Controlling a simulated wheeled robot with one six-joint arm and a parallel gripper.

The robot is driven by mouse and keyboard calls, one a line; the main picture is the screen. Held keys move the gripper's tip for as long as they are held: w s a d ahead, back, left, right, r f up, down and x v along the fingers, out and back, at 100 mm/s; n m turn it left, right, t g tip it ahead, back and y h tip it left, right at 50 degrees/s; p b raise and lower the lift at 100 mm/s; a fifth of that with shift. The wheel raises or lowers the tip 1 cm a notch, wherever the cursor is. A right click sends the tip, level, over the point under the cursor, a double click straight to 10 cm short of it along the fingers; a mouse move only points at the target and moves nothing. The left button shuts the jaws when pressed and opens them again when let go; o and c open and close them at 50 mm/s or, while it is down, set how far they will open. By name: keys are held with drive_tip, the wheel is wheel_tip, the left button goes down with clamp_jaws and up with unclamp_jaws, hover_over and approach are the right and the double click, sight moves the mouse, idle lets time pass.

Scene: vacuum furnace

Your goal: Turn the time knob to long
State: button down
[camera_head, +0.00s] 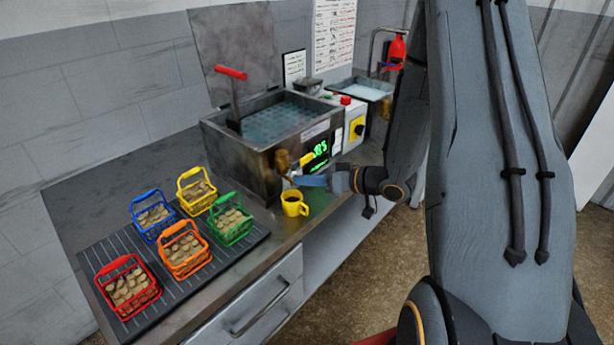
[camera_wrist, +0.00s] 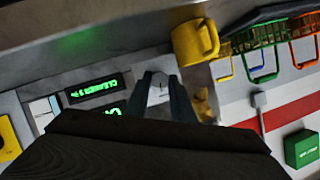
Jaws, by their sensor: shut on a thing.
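In the wrist view, a pale grey round knob (camera_wrist: 158,86) with a small dark mark sits on the front panel beside the green displays (camera_wrist: 92,88). My gripper (camera_wrist: 159,92) has a finger on each side of this knob and is shut on it. In the head view my gripper (camera_head: 302,180) is at the front panel; the knob is hidden there. The knob's labels are too small to read.
A yellow mug (camera_head: 294,205) stands close below my gripper, and shows in the wrist view (camera_wrist: 192,44). Several coloured baskets stand on a ridged dark mat (camera_head: 110,243) at left. A red-handled lever (camera_head: 231,73) rises from the furnace.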

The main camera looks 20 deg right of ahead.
drive_tip(key=m+y+p, duration=0.1)
drive_tip(key=m, duration=0.1)
drive_tip(key=m+y+p, duration=0.1)
drive_tip(key=m, duration=0.1)
drive_tip(key=shift+d+f+y, duration=0.15)
drive_tip(key=shift+y, duration=0.15)
drive_tip(key=m, duration=0.1)
drive_tip(key=m+y, duration=0.1)
drive_tip(key=m, duration=0.1)
drive_tip(key=shift+w+f+y, duration=0.1)
drive_tip(key=shift+f+y, duration=0.1)
drive_tip(key=shift+y, duration=0.1)
drive_tip(key=shift+m+y, duration=0.3)
drive_tip(key=shift+m, duration=0.5)
drive_tip(key=c, duration=1.5)
unclamp_jaws()
drive_tip(key=shift+c, duration=0.2)
